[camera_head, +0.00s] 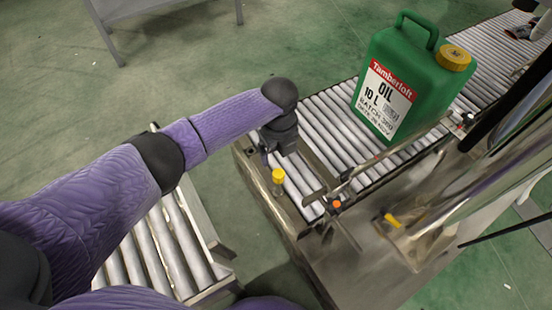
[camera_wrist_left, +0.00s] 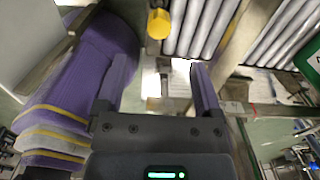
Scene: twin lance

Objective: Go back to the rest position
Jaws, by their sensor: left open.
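My left arm comes in from the left in the head view and its dark gripper (camera_head: 272,152) hangs over the near left corner of the roller conveyor (camera_head: 318,150). In the left wrist view the two fingers of my left gripper (camera_wrist_left: 158,75) stand apart with nothing between them. A yellow-topped post (camera_head: 278,176) is just below the gripper in the head view; a yellow cap (camera_wrist_left: 158,22) shows beyond the fingers in the wrist view. My right gripper is not in view.
A green oil canister (camera_head: 412,75) with a yellow cap stands upright on the conveyor, right of my gripper and apart from it. Another roller section (camera_head: 165,245) lies below my left arm. A shiny metal machine part (camera_head: 470,170) is at the right. Green floor (camera_head: 200,50) is open at upper left.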

